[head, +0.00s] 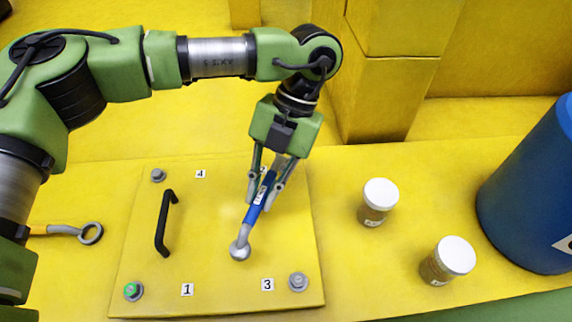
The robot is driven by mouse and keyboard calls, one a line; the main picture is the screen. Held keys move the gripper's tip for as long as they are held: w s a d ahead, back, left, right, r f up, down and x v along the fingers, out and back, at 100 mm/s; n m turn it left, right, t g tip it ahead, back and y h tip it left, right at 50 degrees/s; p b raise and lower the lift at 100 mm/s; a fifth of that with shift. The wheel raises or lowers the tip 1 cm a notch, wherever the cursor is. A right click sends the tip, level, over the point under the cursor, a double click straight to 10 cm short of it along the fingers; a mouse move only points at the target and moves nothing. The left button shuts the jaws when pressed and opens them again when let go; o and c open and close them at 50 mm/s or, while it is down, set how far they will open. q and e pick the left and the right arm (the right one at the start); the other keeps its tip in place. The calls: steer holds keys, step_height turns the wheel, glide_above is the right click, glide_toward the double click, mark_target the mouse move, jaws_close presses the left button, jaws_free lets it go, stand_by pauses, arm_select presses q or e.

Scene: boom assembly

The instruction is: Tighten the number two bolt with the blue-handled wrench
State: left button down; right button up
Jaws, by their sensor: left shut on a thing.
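My left gripper (265,188) is shut on the blue-handled wrench (254,213) by its handle. The wrench slants down toward the viewer, its grey ring end (240,250) over the middle of the yellow panel (215,215). I cannot tell whether the ring touches the panel. The number two label is mostly hidden behind the gripper, and its bolt does not show. Other bolts show near label 4 (157,175), label 3 (298,282) and label 1 (133,291); the one by label 1 has a green mark. My right gripper is not in view.
A black handle (162,225) stands up from the panel's left part. Another grey wrench (75,232) lies left of the panel. Two white-lidded jars (376,203) (448,261) and a blue barrel (535,195) stand at the right. A yellow block (385,75) rises behind.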

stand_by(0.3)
arm_select(q)
steer(key=shift+s+d+f+n+b, duration=0.15)
steer(key=shift+d+f+n+b, duration=0.25)
steer(key=shift+f+b, duration=0.35)
steer(key=shift+d+f, duration=0.25)
steer(key=shift+f, duration=0.05)
steer(key=shift+f+b, duration=0.25)
steer(key=shift+b, duration=0.05)
steer(key=shift+f+b, duration=0.7)
steer(key=shift+f, duration=0.1)
steer(key=shift+a, duration=0.15)
stand_by(0.3)
steer(key=shift+a+b, duration=0.3)
steer(key=shift+m, duration=0.3)
